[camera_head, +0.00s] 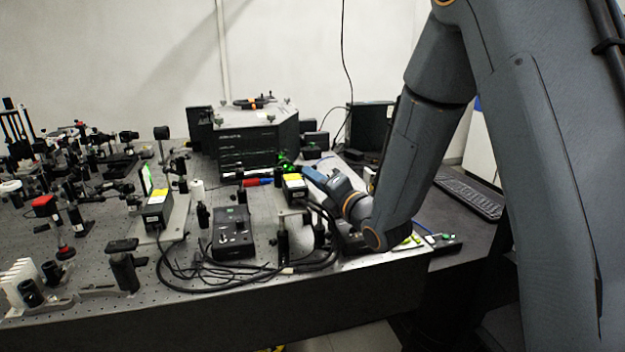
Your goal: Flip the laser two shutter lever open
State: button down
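Two small black laser boxes with yellow labels are on the optical table: one at the left (157,212), one on a post near the middle (294,190). I cannot tell which is laser two, and no shutter lever can be made out. Green light shows beside the left box and behind the middle one. My arm reaches down from the upper right, and its wrist is just right of the middle box. My gripper (312,175) is at the arm's end, close behind and right of that box. Its fingers are too small and covered to read, and contact cannot be told.
A black control box (232,234) and loose black cables (205,268) lie in front. A large dark instrument (258,138) stands behind. Dense optics mounts fill the left. A keyboard (470,196) is on the right side table. The table's front edge (330,282) is bare.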

jog(key=c, duration=2.3)
grip_release()
jog(key=shift+o, duration=0.2)
jog(key=shift+s+d, duration=0.1)
jog(key=b+v, duration=0.2)
jog(key=v, duration=0.5)
jog(key=shift+s, duration=0.25)
jog(key=shift+d, duration=0.15)
